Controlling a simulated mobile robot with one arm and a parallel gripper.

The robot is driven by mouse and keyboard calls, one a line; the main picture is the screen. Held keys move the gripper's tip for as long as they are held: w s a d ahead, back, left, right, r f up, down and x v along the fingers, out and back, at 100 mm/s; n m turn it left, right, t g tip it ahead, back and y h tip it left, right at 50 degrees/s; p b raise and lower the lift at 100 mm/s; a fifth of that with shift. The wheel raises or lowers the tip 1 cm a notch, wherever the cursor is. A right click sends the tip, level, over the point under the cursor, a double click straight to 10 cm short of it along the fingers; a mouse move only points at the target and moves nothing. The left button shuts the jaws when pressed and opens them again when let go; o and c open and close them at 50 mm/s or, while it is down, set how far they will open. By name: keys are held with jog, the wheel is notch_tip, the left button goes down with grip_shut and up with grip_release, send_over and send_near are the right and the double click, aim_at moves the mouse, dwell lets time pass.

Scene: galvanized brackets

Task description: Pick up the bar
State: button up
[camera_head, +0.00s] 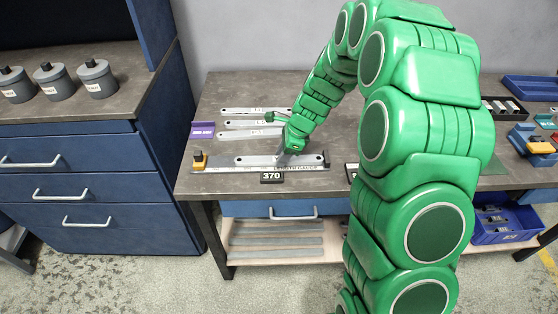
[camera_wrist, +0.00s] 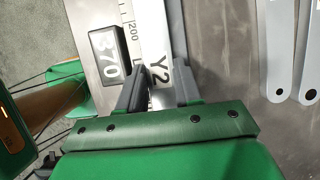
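The bar (camera_head: 256,160) is a flat, light metal strip lying along a gauge (camera_head: 215,169) near the table's front. In the wrist view the bar (camera_wrist: 149,35) carries a white label reading Y2. In the wrist view my gripper (camera_wrist: 160,72) has one finger along each long edge of the bar, and no clear gap shows on either side. The bar still appears to lie flat along the gauge's scale.
Several labelled bars (camera_head: 240,124) lie behind the gauge. A black block reading 370 (camera_head: 271,177) sits at its front, also visible in the wrist view (camera_wrist: 106,52). A purple sign (camera_head: 202,131) stands left. Trays (camera_head: 530,88) and a blue bin (camera_head: 497,224) are right.

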grip_shut()
